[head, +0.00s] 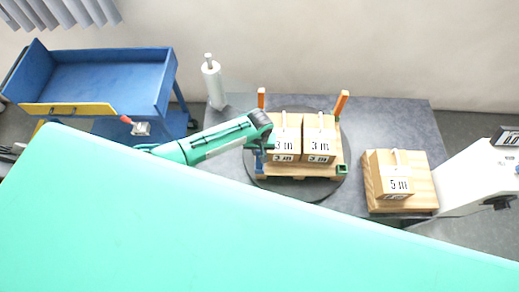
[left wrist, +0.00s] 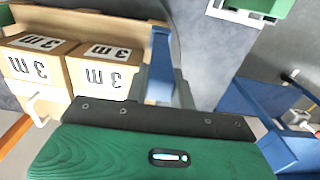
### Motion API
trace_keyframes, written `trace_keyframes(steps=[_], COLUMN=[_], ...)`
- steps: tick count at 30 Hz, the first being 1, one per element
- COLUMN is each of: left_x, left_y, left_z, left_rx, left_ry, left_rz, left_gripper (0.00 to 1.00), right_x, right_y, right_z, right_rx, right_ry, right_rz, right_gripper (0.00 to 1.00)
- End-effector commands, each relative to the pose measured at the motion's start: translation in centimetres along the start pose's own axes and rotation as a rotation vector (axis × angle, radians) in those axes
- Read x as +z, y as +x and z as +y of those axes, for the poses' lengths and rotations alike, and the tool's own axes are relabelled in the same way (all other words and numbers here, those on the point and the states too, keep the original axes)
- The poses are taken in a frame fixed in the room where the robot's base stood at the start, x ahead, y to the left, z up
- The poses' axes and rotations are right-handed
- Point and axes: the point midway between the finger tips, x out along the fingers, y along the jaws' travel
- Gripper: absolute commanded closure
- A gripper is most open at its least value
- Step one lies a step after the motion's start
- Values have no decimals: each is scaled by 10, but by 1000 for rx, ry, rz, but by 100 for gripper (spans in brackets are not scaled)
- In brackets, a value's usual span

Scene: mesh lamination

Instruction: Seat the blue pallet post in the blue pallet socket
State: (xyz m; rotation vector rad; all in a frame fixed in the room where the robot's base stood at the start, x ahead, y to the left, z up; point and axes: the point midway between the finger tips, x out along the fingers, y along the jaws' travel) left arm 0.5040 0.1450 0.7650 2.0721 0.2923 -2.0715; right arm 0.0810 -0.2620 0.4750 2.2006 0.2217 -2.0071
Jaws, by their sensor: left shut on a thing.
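The wooden pallet (head: 285,178) stands on a dark round plate. My left gripper (head: 268,146) is at its front-left corner, shut on the blue pallet post (head: 259,159). In the left wrist view the blue post (left wrist: 160,65) stands about upright beside the pallet's edge, just beyond the dark gripper edge. The blue socket cannot be told apart from the post, and the post's lower end is hidden in the wrist view. Whether the post is in the socket cannot be told. My right gripper is not in view.
Two boxes marked 3 m (head: 319,146) stand on the pallet. Orange posts (head: 341,102) rise at its back corners; a green socket (head: 342,169) is at front right. A 5 m box (head: 396,185) stands right, a film roll (head: 213,84) back left, a blue cart (head: 105,82) left.

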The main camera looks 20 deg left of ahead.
Motion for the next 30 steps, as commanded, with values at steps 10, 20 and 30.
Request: trace_keyframes(steps=[10,20,30], left_x=[0,0,0], left_y=[1,-10,-76], left_z=[0,0,0], left_rx=[0,2,3], left_ry=[0,0,1], left_rz=[0,1,2], left_gripper=[50,50,50], right_x=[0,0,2], right_y=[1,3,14], right_z=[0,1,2], right_rx=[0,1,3], right_ry=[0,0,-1], right_rz=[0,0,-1], right_gripper=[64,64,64])
